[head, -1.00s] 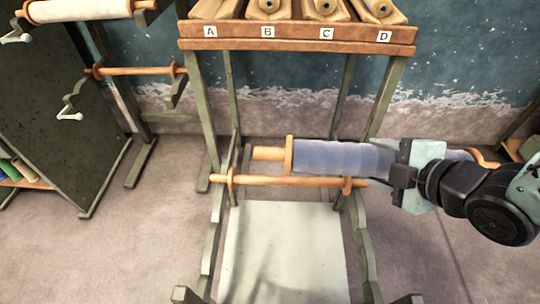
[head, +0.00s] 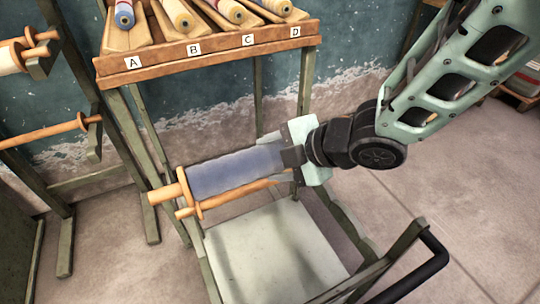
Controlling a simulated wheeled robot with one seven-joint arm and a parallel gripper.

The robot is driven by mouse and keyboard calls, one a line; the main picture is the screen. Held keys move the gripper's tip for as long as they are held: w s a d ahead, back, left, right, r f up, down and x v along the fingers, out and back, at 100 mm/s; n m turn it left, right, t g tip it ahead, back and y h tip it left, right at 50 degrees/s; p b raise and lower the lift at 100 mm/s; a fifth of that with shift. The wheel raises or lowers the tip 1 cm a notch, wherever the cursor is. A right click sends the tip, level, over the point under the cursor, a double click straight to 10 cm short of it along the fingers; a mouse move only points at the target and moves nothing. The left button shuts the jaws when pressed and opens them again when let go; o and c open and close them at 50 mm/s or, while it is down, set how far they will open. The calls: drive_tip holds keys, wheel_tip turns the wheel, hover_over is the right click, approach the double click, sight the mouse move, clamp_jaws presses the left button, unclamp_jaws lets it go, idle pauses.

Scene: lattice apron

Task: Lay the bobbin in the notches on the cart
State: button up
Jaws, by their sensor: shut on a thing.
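The bobbin (head: 235,175) is a blue-wound roll with a wooden flange and wooden core end at its left. My gripper (head: 292,157) is shut on it near its right end and holds it roughly level, tilted slightly in the picture. The cart (head: 270,250) has grey-green side frames and a pale flat deck. A bare wooden rod with flanges (head: 262,184) shows just below and behind the bobbin, across the cart's frames. The bobbin overlaps this rod in the picture; I cannot tell whether they touch. The bobbin's right end and the notches are largely hidden.
A rack with a wooden front board (head: 215,50) marked A, B, C and D stands behind the cart, holding several thread bobbins. Another stand with a wooden rod (head: 45,132) is at the left. The cart's black handle (head: 415,284) is at the lower right. Open floor lies right.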

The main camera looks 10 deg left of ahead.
wheel_tip(320, 180, down, 22)
drive_tip(key=b, duration=1.7)
drive_tip(key=shift+f, duration=0.1)
drive_tip(key=shift+d, duration=0.1)
idle(0.5)
idle(0.6)
drive_tip(key=shift+f+b, duration=0.4)
drive_tip(key=shift+b, duration=0.1)
drive_tip(key=shift+f+b, duration=0.85)
drive_tip(key=shift+f, duration=0.1)
drive_tip(key=shift+f+b, duration=0.3)
drive_tip(key=shift+f, duration=0.15)
idle(0.5)
